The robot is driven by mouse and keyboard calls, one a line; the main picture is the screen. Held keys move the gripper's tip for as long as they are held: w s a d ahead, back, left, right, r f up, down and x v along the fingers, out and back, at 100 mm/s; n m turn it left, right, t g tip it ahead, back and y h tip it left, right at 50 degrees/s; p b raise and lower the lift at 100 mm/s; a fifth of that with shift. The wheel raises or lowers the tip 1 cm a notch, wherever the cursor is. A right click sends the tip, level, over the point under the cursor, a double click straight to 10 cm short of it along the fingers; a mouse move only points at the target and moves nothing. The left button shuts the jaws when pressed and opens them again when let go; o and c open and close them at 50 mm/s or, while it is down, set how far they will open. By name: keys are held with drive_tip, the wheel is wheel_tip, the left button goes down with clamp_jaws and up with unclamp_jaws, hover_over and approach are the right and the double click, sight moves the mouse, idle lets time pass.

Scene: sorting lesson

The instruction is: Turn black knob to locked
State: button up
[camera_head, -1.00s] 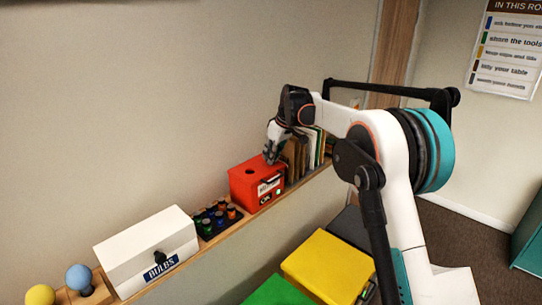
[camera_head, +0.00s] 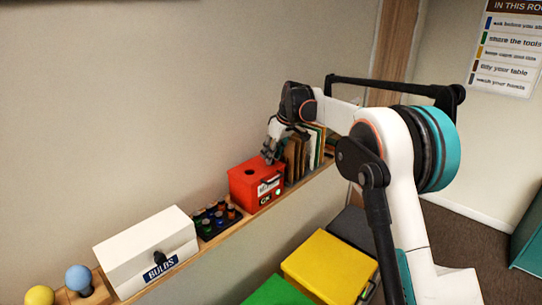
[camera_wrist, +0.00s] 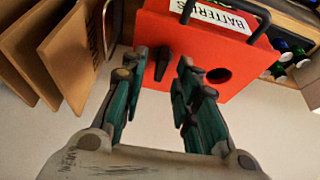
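The red box (camera_head: 256,186) stands on the wall shelf, with a round dark hole in its top. In the wrist view the red box (camera_wrist: 208,50) has a "BATTERIES" label, a black handle, the hole and an elongated black knob (camera_wrist: 162,63). My gripper (camera_head: 269,156) is over the right end of the box's top. In the wrist view my gripper (camera_wrist: 158,66) is open, one finger on each side of the knob, with gaps visible. I cannot tell how far the fingertips are above the surface. No locked marking is readable near the knob.
Upright boards or books (camera_head: 303,153) stand close right of the red box. Left of it are a rack of batteries (camera_head: 216,218) and a white "BULBS" box (camera_head: 148,250) with a black front knob. Yellow (camera_head: 330,268) and green (camera_head: 277,291) surfaces lie below the shelf.

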drive_tip(key=v, duration=1)
drive_tip(key=shift+s+r, duration=0.15)
drive_tip(key=shift+r, duration=0.15)
drive_tip(key=shift+d, duration=0.1)
drive_tip(key=s+d+f+m+t+h+b, duration=0.1)
drive_tip(key=s+d+f+m+b, duration=0.2)
drive_tip(key=s, duration=0.6)
drive_tip(key=s+d+f+t+b, duration=0.1)
drive_tip(key=s+d+f+b, duration=0.15)
drive_tip(key=s+b, duration=0.4)
drive_tip(key=s+d+f+m+h+b, duration=0.1)
drive_tip(key=s+d+f+m+b, duration=0.2)
drive_tip(key=s, duration=0.8)
drive_tip(key=s+d+f+m+t+b, duration=0.1)
drive_tip(key=s+d+f+b, duration=0.2)
drive_tip(key=s+f, duration=0.7)
drive_tip(key=s+d+f+m+t+h+b, duration=0.1)
drive_tip(key=s+d+f+m+b, duration=0.1)
drive_tip(key=s+f+b, duration=0.4)
drive_tip(key=s+f, duration=0.5)
drive_tip(key=shift+d+f, duration=0.25)
drive_tip(key=shift+d, duration=0.15)
